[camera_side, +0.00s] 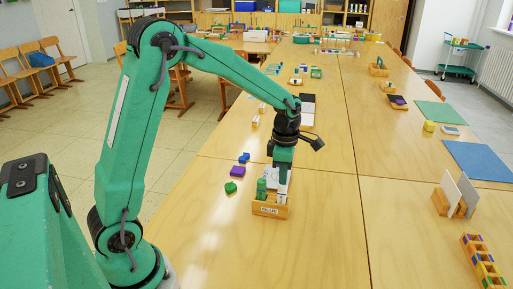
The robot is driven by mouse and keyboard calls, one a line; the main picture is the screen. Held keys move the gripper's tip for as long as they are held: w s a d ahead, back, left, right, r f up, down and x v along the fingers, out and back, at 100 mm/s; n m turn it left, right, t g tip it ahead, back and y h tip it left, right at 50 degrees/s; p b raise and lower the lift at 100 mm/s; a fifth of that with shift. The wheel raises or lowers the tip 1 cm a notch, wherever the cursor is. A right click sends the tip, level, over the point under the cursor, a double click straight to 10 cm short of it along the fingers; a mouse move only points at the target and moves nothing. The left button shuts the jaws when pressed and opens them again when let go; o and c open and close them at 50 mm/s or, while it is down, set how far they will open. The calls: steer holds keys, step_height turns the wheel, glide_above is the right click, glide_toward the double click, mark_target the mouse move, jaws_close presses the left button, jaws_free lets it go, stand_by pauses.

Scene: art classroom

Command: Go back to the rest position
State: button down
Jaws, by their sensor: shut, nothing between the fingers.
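My gripper (282,172) is at the end of my green arm, pointing down over a small wooden box (270,209) with a label on its front. The gripper is shut and nothing shows held in it. Its fingertips are right above or just inside the box; I cannot tell which. The box holds green and white pieces (262,188), partly hidden by the gripper.
Left of the box lie a green piece (231,187), a purple block (237,171) and a blue piece (244,157). At the right stand upright boards (456,193) and a divided wooden tray (482,262). The table between is clear.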

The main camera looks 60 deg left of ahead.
steer(key=shift+r, duration=0.3)
steer(key=shift+c, duration=2)
jaws_free()
